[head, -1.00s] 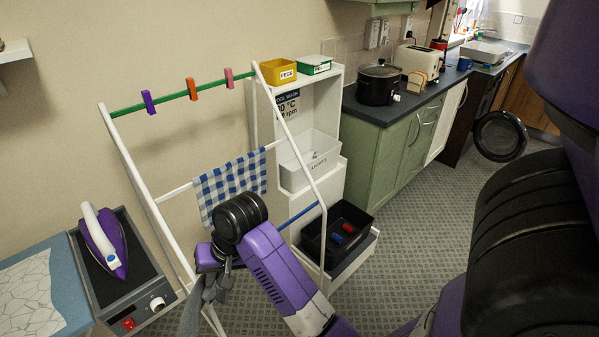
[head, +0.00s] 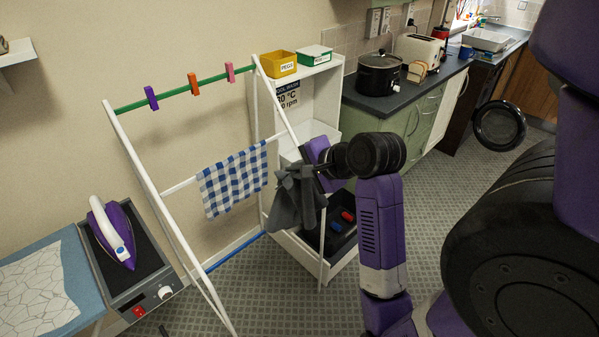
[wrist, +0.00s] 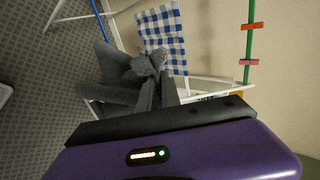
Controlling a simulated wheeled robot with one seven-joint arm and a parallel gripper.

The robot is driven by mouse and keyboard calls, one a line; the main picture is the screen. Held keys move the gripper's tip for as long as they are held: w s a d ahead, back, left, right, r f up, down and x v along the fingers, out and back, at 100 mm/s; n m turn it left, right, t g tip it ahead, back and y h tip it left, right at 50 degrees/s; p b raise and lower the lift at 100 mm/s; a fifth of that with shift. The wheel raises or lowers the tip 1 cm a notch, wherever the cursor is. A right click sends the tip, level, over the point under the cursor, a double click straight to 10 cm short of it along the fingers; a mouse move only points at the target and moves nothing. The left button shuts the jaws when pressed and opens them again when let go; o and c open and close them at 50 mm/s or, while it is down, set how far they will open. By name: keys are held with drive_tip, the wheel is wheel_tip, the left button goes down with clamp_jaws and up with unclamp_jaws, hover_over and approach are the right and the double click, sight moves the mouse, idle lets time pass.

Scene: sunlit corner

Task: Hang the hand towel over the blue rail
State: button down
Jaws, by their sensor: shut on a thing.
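The hand towel (head: 298,202) is dark grey and hangs bunched from my gripper (head: 312,172), in front of the right side of the white drying rack (head: 165,226). In the wrist view my gripper's fingers (wrist: 156,92) are shut on the grey towel (wrist: 112,72), which spreads to the left. The blue rail (head: 236,250) is the rack's low bar, near the floor; its right end is hidden behind the towel. It also shows at the top left of the wrist view (wrist: 97,10). The towel is above the blue rail and apart from it.
A blue checked cloth (head: 234,180) hangs on the rack's white middle bar. The green top rail (head: 173,96) carries several pegs. A white shelf unit with a black tray (head: 342,240) stands behind my gripper. An iron (head: 113,232) sits at left.

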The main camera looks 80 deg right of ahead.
drive_tip(key=w+d, duration=0.5)
drive_tip(key=w, duration=0.4)
drive_tip(key=w+d, duration=0.6)
drive_tip(key=w, duration=0.3)
wheel_tip(320, 180, down, 25)
drive_tip(key=b, duration=0.6)
drive_tip(key=s+a, duration=0.4)
drive_tip(key=s, duration=0.2)
drive_tip(key=s+a+f+t+b, duration=0.1)
drive_tip(key=s+a+f+b, duration=0.1)
drive_tip(key=f+b, duration=0.4)
drive_tip(key=s+a+f+t+h+b, duration=0.1)
drive_tip(key=s+f+t+b, duration=0.1)
drive_tip(key=s+f+b, duration=0.2)
drive_tip(key=shift+s+a+f+h+b, duration=0.3)
drive_tip(key=shift+f+b, duration=0.85)
drive_tip(key=shift+b, duration=1.15)
drive_tip(key=shift+w, duration=0.1)
drive_tip(key=c, duration=0.9)
unclamp_jaws()
